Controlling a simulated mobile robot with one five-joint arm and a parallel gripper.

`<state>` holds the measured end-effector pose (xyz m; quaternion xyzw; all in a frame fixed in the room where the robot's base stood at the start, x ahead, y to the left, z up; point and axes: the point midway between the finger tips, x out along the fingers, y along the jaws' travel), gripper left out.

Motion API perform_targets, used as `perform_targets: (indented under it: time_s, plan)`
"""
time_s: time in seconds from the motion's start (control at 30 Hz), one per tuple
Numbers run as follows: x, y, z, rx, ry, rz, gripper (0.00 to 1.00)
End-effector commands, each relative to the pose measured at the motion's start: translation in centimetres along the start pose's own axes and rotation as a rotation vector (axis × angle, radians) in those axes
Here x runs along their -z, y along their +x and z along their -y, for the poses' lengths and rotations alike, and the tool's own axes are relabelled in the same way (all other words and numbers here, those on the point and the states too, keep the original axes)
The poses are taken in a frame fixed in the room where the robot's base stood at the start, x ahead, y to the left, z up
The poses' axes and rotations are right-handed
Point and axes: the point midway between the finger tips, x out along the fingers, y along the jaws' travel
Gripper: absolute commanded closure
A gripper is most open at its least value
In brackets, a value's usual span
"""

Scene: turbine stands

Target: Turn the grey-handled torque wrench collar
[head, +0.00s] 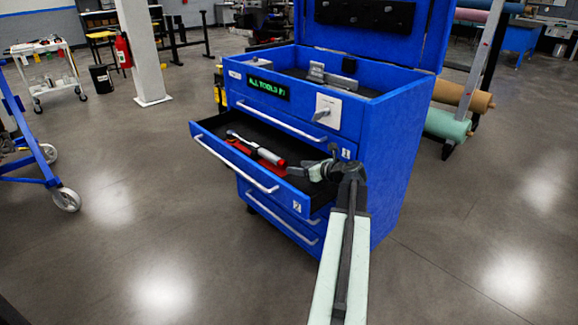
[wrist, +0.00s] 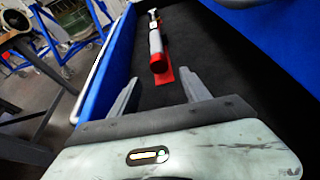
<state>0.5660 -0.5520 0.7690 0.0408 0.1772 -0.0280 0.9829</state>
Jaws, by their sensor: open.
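The torque wrench (head: 248,145) lies in the open drawer (head: 226,161) of the blue tool cabinet, its metal head toward the far left. Its grey handle (wrist: 155,40) ends in a red collar (head: 278,161), which faces my gripper; the red collar shows in the wrist view (wrist: 158,64) too. A flat red piece (wrist: 166,76) lies under the wrench. My gripper (head: 305,172) is over the right end of the drawer, open and empty. In the wrist view, its fingers (wrist: 162,84) point toward the collar, which lies between and beyond the tips, apart from them.
The blue cabinet (head: 385,150) has a raised lid, a lit green sign (head: 268,88) and closed drawers below. The drawer's side walls and front handle (head: 235,165) border the wrench. A blue wheeled frame (head: 40,160) stands left; the floor between is clear.

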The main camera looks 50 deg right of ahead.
Motion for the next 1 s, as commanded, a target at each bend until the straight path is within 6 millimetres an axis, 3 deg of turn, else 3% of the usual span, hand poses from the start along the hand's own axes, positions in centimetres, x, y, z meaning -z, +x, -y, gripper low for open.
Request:
perform_targets:
  time_s: [0.03, 0.13, 0.37, 0.8, 1.0]
  plan:
    - [-0.4, 0.0, 1.1, -0.04, 0.101, -0.006, 0.45]
    - [-0.5, -0.5, 1.4, -0.102, 0.26, -0.022, 0.45]
    - [-0.3, -0.6, 1.2, -0.135, 0.344, -0.034, 0.45]
    - [-0.1, 6.3, 0.3, -0.135, 0.34, -0.033, 0.45]
    - [-0.3, 7.0, 0.2, -0.133, 0.341, -0.033, 0.45]
